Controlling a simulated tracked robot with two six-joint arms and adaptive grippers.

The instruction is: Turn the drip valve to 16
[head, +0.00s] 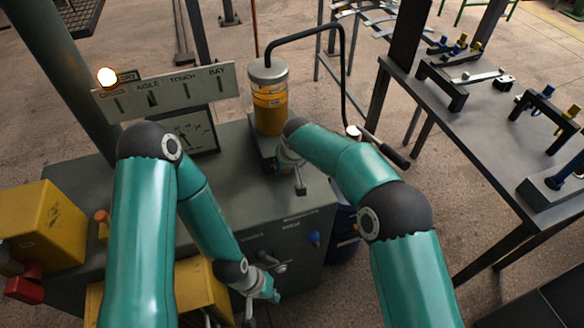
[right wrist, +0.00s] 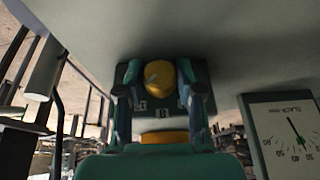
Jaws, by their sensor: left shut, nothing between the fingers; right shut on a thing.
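The drip valve shows in the right wrist view as a round yellow knob (right wrist: 158,76) with a small pale pointer, on a dark plate with small number tags too small to read. My right gripper (right wrist: 160,70) is shut on the knob, one finger on each side. In the head view my right gripper (head: 291,155) is at the foot of the oiler with amber liquid (head: 269,100), and its arm hides the knob. My left gripper (head: 266,287) is shut and empty, low by the front of the grey cabinet.
A dial gauge (right wrist: 286,135) shows in the right wrist view. A sign board (head: 165,90) and lit lamp (head: 107,77) stand at the back left. A yellow box (head: 42,225) is at left. A dark bench (head: 480,140) with clamps stands right.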

